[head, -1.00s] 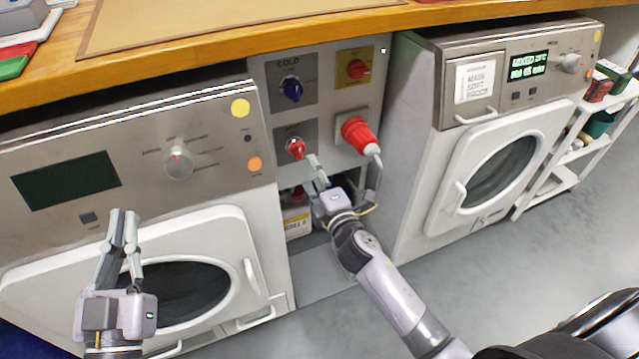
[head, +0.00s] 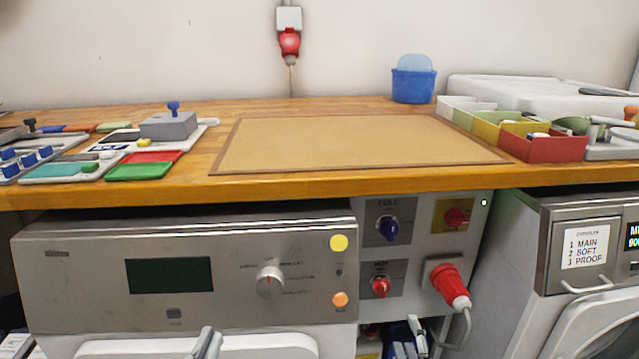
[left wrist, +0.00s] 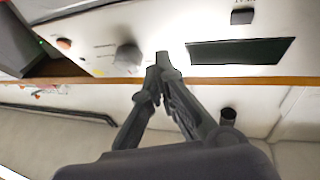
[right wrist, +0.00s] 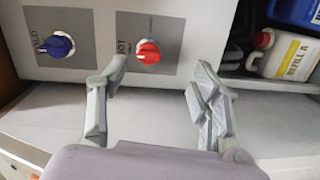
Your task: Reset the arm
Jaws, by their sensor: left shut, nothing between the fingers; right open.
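My left gripper (head: 208,343) shows at the bottom edge of the head view, in front of the left washing machine (head: 80,290). In the left wrist view its fingers (left wrist: 161,68) meet at the tips with nothing between them. My right gripper (head: 417,337) shows only in part at the bottom of the head view, below the control panel (head: 420,240). In the right wrist view its fingers (right wrist: 158,78) are spread wide and empty, below the blue COLD knob (right wrist: 57,45) and the red HOT knob (right wrist: 148,53). Neither fingertip visibly touches the red knob.
A wooden counter (head: 330,183) runs above the machines, with a tan mat (head: 340,143), trays and bins on it. A red plug (head: 448,284) with a cable sticks out of the panel. A white container (right wrist: 283,55) stands in the lower opening.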

